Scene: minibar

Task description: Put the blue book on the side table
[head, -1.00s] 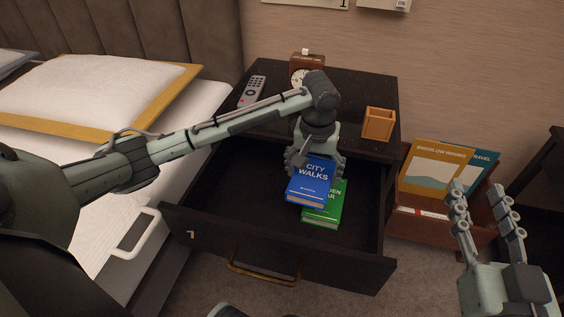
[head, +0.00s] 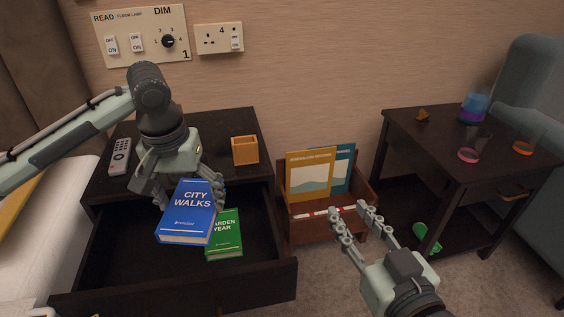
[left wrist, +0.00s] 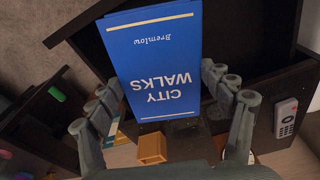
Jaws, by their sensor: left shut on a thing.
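The blue book (head: 188,218), titled "City Walks", is held at its top end by my left gripper (head: 188,190), with a finger at each side. It is tilted above the open drawer and partly covers the green book (head: 226,238) inside. In the left wrist view the blue book (left wrist: 155,60) lies between the fingers (left wrist: 165,98). The dark side table (head: 405,127) stands at the right with glasses on it. My right gripper (head: 352,213) is open and empty, low in front of the wooden rack.
The nightstand (head: 235,125) carries a remote (head: 120,156) and a small wooden box (head: 245,150). Its drawer (head: 270,278) is pulled out. The rack (head: 335,228) of books stands between the tables. A blue-purple glass (head: 473,108) and two tumblers occupy the side table's right part; a small brown object (head: 422,116) lies at its back left.

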